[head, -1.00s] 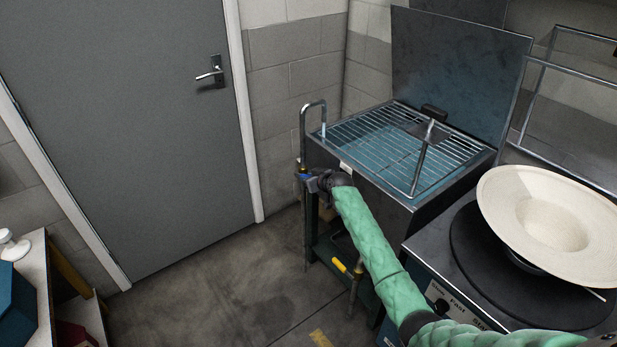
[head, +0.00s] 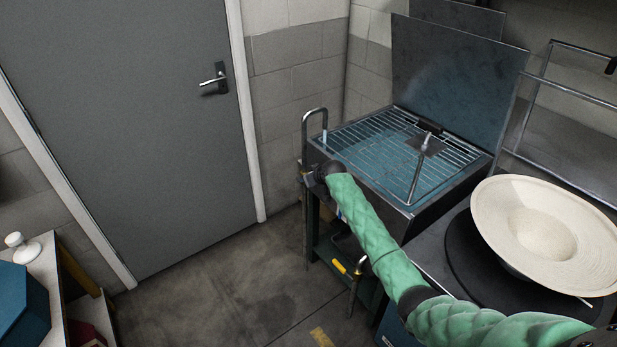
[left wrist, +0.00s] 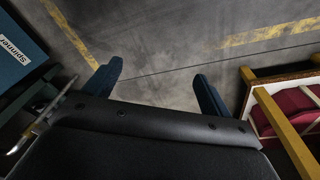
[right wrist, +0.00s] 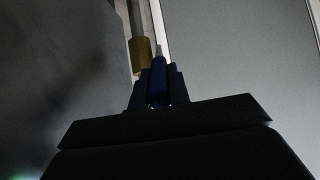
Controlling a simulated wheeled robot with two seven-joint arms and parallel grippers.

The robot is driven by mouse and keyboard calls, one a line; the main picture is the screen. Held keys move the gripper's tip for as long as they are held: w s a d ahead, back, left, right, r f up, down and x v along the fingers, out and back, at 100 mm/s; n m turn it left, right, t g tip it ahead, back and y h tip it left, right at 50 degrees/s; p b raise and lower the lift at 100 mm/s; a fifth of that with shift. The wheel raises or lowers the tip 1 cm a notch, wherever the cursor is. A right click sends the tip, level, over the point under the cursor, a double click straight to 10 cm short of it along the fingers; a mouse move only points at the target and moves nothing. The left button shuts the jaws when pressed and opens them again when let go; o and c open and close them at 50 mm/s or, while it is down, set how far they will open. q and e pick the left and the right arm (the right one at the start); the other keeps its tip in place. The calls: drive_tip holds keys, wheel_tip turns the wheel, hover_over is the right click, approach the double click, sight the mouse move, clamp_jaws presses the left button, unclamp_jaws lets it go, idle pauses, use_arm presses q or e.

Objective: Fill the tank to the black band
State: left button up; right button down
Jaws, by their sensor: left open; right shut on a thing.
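The metal tank (head: 367,188) stands right of the door with its lid up, and bluish water (head: 375,150) shows under its wire grate. I cannot make out a black band. A bent fill pipe (head: 305,130) hooks over the tank's left edge; a pale streak below its mouth looks like running water. My right gripper (head: 309,178) is at this pipe, below the tank rim. In the right wrist view it is shut on a blue valve handle (right wrist: 158,72), beside a brass fitting (right wrist: 142,54). My left gripper (left wrist: 156,84) is open and empty above the floor.
A hinged metal rod (head: 419,168) stands over the grate. A shelf (head: 50,265) stands at left; the floor between is clear.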

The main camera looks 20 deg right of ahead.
drive_tip(key=r+g+p, duration=0.1)
drive_tip(key=w+g+p, duration=0.1)
drive_tip(key=shift+w+a+r+h+p, duration=0.25)
drive_tip(key=shift+w+r+h+p, duration=0.05)
drive_tip(key=shift+r+h+p, duration=0.1)
use_arm(q)
drive_tip(key=s+a+f, duration=0.1)
drive_tip(key=f, duration=0.5)
drive_tip(key=s+a+f, duration=0.1)
drive_tip(key=s+f, duration=0.1)
drive_tip(key=f, duration=0.4)
drive_tip(key=shift+a+f+p, duration=0.15)
drive_tip(key=shift+a+p, duration=0.15)
drive_tip(key=shift+p, duration=0.15)
use_arm(e)
drive_tip(key=shift+w+a+r+g+h, duration=0.15)
drive_tip(key=shift+w+g+h, duration=0.2)
drive_tip(key=shift+g, duration=0.55)
drive_tip(key=c, duration=1.3)
unclamp_jaws()
